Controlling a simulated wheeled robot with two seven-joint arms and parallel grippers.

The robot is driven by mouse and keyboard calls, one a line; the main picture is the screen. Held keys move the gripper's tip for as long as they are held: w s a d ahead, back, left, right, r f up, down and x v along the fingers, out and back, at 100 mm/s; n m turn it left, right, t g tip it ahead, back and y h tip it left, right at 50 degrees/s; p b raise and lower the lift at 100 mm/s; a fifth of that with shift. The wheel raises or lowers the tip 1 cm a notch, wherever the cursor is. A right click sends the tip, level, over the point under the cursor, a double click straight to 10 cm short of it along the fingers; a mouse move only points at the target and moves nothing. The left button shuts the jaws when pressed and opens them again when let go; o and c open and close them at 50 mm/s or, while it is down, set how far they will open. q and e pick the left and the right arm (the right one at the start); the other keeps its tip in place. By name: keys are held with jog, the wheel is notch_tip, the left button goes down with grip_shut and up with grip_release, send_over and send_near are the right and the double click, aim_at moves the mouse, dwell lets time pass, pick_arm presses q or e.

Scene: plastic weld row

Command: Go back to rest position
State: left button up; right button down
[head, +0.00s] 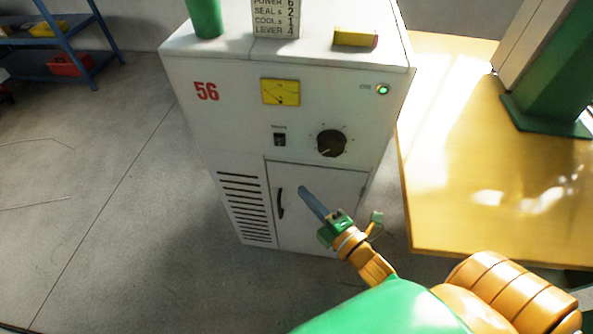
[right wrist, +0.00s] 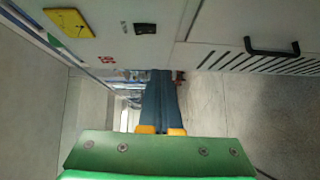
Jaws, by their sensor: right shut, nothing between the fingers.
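My right gripper (head: 306,193) reaches up from the lower right in the head view, in front of the lower door of a white cabinet (head: 240,130) marked 56. Its dark fingers are together with nothing between them. In the right wrist view the gripper's fingers (right wrist: 163,85) lie side by side, shut and empty, and the cabinet fills the upper part. I cannot tell whether the fingertips touch the door. My left gripper is not in view.
The cabinet has a black handle (head: 281,203), a dark knob (head: 331,143), a switch (head: 279,139) and a yellow meter (head: 280,92). A green cup-like object (head: 205,18), a sign (head: 276,18) and a yellow-red box (head: 355,37) stand on top. A yellow table (head: 470,150) is right; open floor (head: 110,200) is left.

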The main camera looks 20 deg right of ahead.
jog(key=s+d+f+m+g+h, duration=0.1)
jog(key=s+f+m+g, duration=0.15)
jog(key=f, duration=0.55)
jog(key=s+f+m+g+h, duration=0.1)
jog(key=s+f+m+g, duration=0.2)
jog(key=f, duration=0.5)
jog(key=s+f+m+g, duration=0.5)
jog(key=s+f, duration=0.4)
jog(key=s, duration=0.3)
jog(key=s+f+m+g+h, duration=0.1)
jog(key=s+f+m+g, duration=0.4)
jog(key=s+f+m, duration=0.2)
jog(key=s+f, duration=0.2)
jog(key=s, duration=0.2)
jog(key=shift+s+a+g, duration=0.25)
jog(key=shift+s+g, duration=0.1)
